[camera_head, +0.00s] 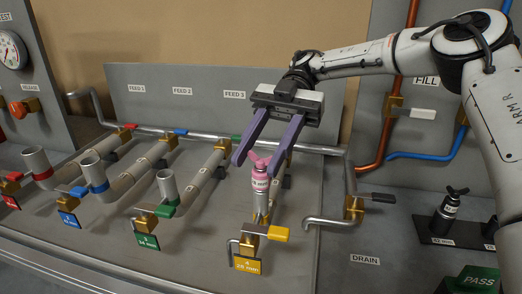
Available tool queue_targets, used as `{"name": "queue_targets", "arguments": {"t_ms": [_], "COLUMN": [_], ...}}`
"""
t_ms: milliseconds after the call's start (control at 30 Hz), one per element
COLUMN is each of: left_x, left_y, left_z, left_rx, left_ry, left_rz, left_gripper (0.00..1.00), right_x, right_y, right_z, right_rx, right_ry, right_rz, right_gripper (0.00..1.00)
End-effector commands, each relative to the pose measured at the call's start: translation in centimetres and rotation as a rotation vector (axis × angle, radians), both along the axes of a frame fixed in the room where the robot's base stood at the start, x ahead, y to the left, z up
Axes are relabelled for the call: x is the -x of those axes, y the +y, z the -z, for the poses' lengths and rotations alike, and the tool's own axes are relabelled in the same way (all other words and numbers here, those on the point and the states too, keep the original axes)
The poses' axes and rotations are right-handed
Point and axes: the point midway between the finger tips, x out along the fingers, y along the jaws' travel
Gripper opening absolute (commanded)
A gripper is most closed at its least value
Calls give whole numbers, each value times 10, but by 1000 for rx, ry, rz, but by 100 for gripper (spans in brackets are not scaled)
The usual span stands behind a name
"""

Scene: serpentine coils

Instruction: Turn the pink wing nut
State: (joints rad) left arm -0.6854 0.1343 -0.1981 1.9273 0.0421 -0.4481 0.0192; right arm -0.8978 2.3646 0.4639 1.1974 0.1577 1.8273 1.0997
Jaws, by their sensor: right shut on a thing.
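The pink wing nut (258,164) sits on top of an upright silvery cylinder with a pink label band (260,184), at the yellow-tagged feed line. My right gripper (257,163) reaches down from the upper right. Its two purple fingers are on either side of the wing nut and shut on it. The fingers partly hide the wing nut's sides. My left gripper is not in view.
Feed pipes with red, blue and green collars (168,187) stand to the left. A yellow-handled valve (265,232) is just below the cylinder. A drain pipe and black-handled valve (372,197) are to the right. Black-topped fittings (450,203) stand further right.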

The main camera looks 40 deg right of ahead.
Motion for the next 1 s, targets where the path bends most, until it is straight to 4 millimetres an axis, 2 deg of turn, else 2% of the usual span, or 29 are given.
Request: {"name": "queue_targets", "arguments": {"t_ms": [267, 700, 733, 800, 833, 1000], "left_x": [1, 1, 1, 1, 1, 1], "left_y": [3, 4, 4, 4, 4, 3], "left_z": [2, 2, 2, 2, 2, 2], "left_rx": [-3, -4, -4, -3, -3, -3], "left_ry": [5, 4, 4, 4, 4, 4], "left_rz": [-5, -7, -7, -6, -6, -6], "left_gripper": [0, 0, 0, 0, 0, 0], "right_x": [1, 1, 1, 1, 1, 0], "right_y": [-1, -1, -1, -1, -1, -1], "right_z": [5, 6, 6, 5, 5, 3], "right_rx": [10, 12, 11, 10, 9, 7], "right_ry": [6, 8, 8, 7, 6, 4], "right_rz": [-65, -72, -72, -71, -72, -71], "right_gripper": [16, 16, 44, 55, 58, 58]}}
